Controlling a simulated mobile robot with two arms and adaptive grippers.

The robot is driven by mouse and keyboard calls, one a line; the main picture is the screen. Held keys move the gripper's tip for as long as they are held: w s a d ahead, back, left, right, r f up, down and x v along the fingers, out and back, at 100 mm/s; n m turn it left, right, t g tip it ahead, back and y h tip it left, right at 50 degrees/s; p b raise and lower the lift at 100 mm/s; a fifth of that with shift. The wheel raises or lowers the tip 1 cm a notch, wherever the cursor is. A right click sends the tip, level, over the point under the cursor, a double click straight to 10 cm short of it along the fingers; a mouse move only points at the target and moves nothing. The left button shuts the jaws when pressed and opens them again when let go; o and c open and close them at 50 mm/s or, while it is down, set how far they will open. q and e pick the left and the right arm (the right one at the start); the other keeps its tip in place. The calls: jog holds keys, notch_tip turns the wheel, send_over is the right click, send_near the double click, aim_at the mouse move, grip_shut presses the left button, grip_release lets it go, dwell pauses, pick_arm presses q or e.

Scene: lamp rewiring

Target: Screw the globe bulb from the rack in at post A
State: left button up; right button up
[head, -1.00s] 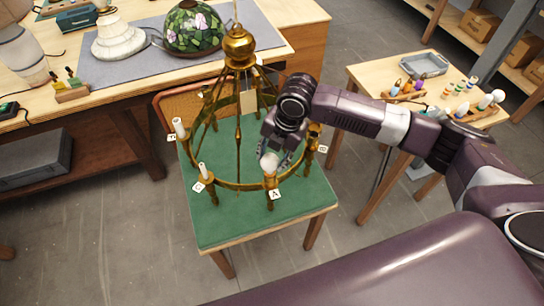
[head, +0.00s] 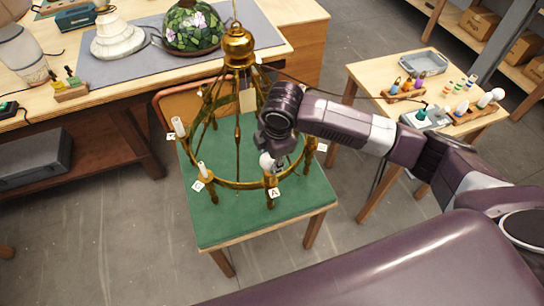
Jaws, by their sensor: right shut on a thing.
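The brass ring chandelier (head: 239,50) hangs over a green-topped table. Post A, marked by a white tag (head: 274,193), is at the front of its ring. A white globe bulb (head: 266,161) stands right above post A, roughly upright; I cannot tell how far it sits in the socket. My right gripper (head: 272,148) is shut on the globe bulb from behind and above, and its fingers are partly hidden. The bulb rack (head: 472,114) on the side table at right holds several bulbs, a white round one at its right end. My left gripper is not in view.
The chandelier's other posts carry candle sleeves (head: 178,126) and tags, and its arms and chains surround my right wrist. A small grey device (head: 430,122) and a grey tray (head: 424,63) are on the side table. A workbench with lamp shades is behind.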

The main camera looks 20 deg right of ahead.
jog(key=m, duration=0.4)
jog(key=m+h, duration=0.1)
jog(key=shift+a+r+m, duration=0.1)
jog(key=shift+a+m, duration=0.15)
jog(key=shift+m, duration=0.15)
jog(key=shift+a+m+h, duration=0.2)
jog(key=shift+m+h, duration=0.1)
jog(key=shift+m, duration=0.9)
jog(key=m+g, duration=0.1)
jog(key=m, duration=0.2)
jog(key=shift+h, duration=0.3)
jog(key=o, duration=1.1)
jog(key=shift+o, duration=1.3)
